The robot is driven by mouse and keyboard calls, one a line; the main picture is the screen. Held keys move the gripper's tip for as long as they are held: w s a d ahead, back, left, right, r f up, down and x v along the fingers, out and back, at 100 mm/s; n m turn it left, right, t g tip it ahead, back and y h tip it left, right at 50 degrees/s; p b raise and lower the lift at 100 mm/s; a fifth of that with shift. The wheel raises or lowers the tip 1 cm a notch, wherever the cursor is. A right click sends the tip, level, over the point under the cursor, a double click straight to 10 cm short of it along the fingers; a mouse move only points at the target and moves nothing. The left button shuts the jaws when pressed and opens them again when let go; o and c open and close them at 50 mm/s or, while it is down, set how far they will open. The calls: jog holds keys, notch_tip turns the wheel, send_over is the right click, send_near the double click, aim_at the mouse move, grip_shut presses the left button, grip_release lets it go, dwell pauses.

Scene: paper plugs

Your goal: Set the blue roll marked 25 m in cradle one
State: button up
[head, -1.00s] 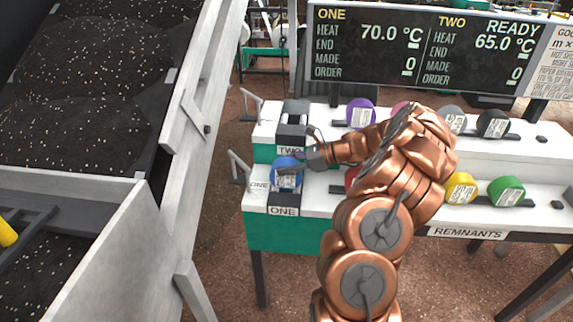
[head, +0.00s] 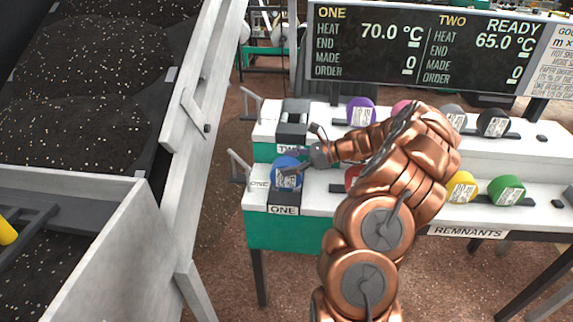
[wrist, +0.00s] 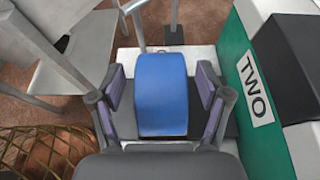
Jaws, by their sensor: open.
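The blue roll (head: 285,175) sits in cradle one (head: 283,204), above the ONE label, with a white label on its face that is too small to read. In the wrist view the blue roll (wrist: 161,95) stands between the two open fingers of my gripper (wrist: 160,92), with a gap on each side. In the head view my gripper (head: 303,162) is at the roll's upper right.
Cradle two (head: 292,125) is empty behind cradle one; its TWO sign (wrist: 254,88) is close on the right in the wrist view. Purple (head: 361,112), yellow (head: 461,187) and green (head: 506,190) rolls stand on the shelves to the right. A large bin wall (head: 178,165) is at left.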

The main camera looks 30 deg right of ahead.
jog(key=v, duration=1.1)
jog(key=s+a+r+n+g, duration=0.2)
jog(key=a+n+g, duration=0.15)
jog(key=a, duration=0.65)
jog(key=s+a+r+n+g+h, duration=0.1)
jog(key=s+a+r+n+g, duration=0.1)
jog(key=a+n, duration=0.5)
jog(key=s+a+r+n+g, duration=0.2)
jog(key=a+n+g, duration=0.1)
jog(key=a, duration=0.9)
jog(key=s+a+n+g+h, duration=0.2)
jog(key=s+a+n+h, duration=0.35)
jog(key=s, duration=0.55)
jog(key=s+d+f+n+h, duration=0.1)
jog(key=s+f+n+h, duration=0.1)
jog(key=s, duration=0.5)
jog(key=s+d+f+n+h, duration=0.1)
jog(key=s+f+n, duration=0.1)
jog(key=s+n, duration=0.3)
jog(key=shift+s+f+h+b, duration=0.15)
jog(key=shift+s+h+b, duration=0.2)
jog(key=shift+s, duration=0.55)
jog(key=shift+d+g, duration=0.15)
jog(key=shift+g, duration=0.1)
